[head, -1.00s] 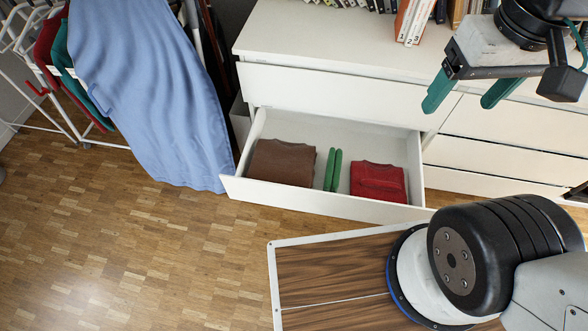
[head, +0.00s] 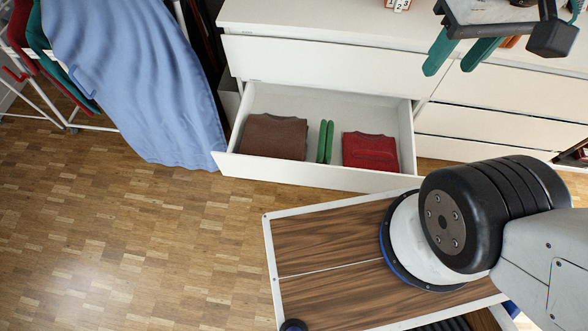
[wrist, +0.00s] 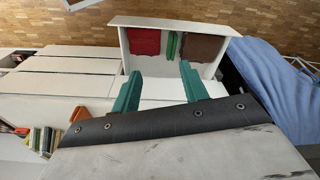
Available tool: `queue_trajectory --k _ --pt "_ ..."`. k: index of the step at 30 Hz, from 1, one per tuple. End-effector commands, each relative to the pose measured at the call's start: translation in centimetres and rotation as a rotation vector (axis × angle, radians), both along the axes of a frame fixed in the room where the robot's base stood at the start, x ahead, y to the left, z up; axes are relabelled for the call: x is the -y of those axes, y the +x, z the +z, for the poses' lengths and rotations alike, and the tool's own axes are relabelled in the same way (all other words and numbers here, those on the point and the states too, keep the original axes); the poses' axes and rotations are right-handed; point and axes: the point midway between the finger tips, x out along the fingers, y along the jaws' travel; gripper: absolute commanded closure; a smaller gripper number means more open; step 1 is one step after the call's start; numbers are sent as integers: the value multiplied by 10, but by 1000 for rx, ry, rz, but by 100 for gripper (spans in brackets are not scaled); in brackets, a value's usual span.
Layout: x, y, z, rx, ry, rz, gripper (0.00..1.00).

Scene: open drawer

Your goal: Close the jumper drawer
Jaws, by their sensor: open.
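The jumper drawer (head: 300,177) is a white drawer standing open at the lower left of a white dresser (head: 320,62). It holds a folded brown jumper (head: 273,137), a folded red jumper (head: 370,151) and a narrow green item (head: 325,142) between them. In the wrist view the drawer front (wrist: 175,25) shows at the top, upside down. My gripper (head: 460,62) has green fingertips and is open and empty. It hangs over the dresser, right of the drawer and apart from it. Its fingers (wrist: 158,88) also show in the wrist view, below the drawer.
A blue cloth (head: 130,80) hangs close to the drawer's left side on a white clothes rack (head: 45,105). Closed drawers (head: 505,100) are to the right. Books (wrist: 42,139) stand on the dresser top. Wooden floor (head: 150,240) in front of the drawer is clear at left.

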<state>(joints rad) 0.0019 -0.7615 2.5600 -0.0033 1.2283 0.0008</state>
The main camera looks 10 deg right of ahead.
Motion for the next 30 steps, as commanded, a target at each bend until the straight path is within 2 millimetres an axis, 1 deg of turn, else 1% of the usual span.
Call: queue_trajectory --k 1,4,5,8,11,14,18,23,26,30 --pt "0 0 0 0 0 0 70" --pt "0 0 0 0 0 0 98" --pt "0 0 0 0 0 2 100" --pt "-6 1 -1 -8 0 30 100" --pt "-16 5 -14 -74 -3 94 100" --pt "-33 14 -28 -162 -15 175 100" --pt "-56 33 -46 -274 -81 309 100" --pt "-83 60 -71 -367 -194 477 100" --pt "-102 77 -90 -410 -274 590 100" --pt "-134 100 -121 -456 -394 761 100"
